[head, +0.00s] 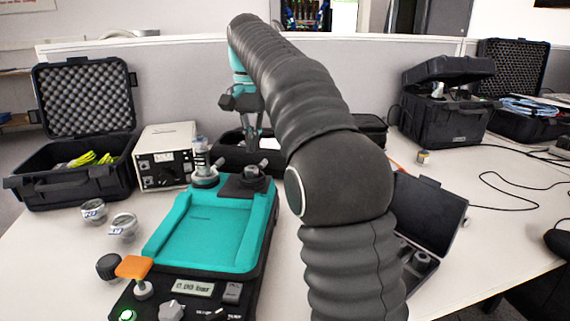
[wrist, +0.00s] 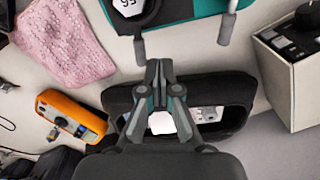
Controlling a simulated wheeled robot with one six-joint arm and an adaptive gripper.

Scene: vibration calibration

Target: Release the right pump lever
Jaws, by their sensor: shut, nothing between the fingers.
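The teal pump unit (head: 208,226) lies on the table, with a black plate at its back right corner. The right pump lever, a short grey rod (head: 263,163), stands there; in the wrist view it is the left one of two grey rods (wrist: 139,50). The other lever (wrist: 227,27) is farther right in that view. My gripper (head: 252,148) is shut and empty, pointing down just behind the right lever. In the wrist view its closed fingertips (wrist: 158,68) are close beside that lever's end; I cannot tell if they touch.
An open black pouch (wrist: 236,93) lies behind the pump under my gripper. A white instrument box (head: 167,155) and open black case (head: 72,180) stand left. An orange meter (wrist: 72,115) and pink cloth (wrist: 62,42) show in the wrist view. My arm hides the table right of the pump.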

